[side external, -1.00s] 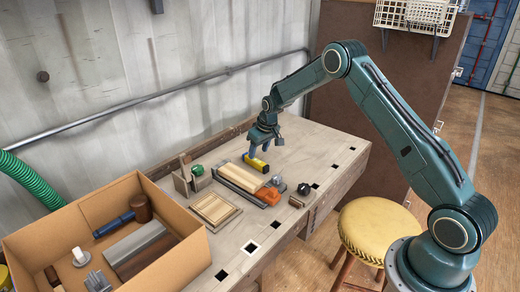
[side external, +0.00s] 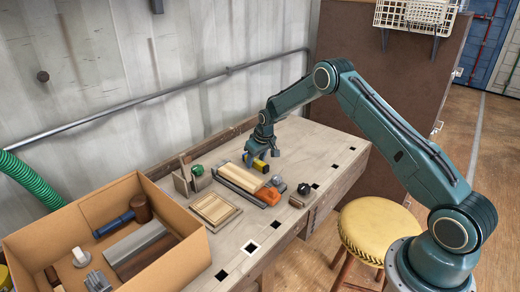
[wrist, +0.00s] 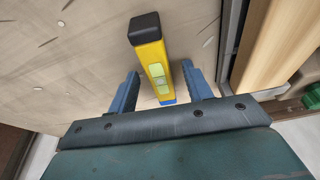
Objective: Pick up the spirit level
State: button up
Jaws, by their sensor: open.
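The spirit level (wrist: 151,58) is a yellow bar with a black end cap and a pale green vial, seen in the wrist view between my gripper's fingers. My gripper (wrist: 160,80) is open, with one blue finger on each side of the level and a gap showing on both sides. In the side view the level (side external: 261,166) lies on the bench under my gripper (side external: 262,160), which partly hides it.
A grey-framed wooden piece with an orange tool (side external: 268,195) lies close beside the level. A small wooden frame (side external: 214,209) and a cardboard box of tools (side external: 187,262) stand nearer the camera. The bench top (side external: 318,143) is clear toward the far end.

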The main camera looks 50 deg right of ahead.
aim_at(256, 160)
jog(key=shift+c, duration=0.4)
grip_shut()
jog(key=shift+r, duration=0.15)
notch_tip(256, 160, up, 20)
dwell(0.7)
dwell(0.5)
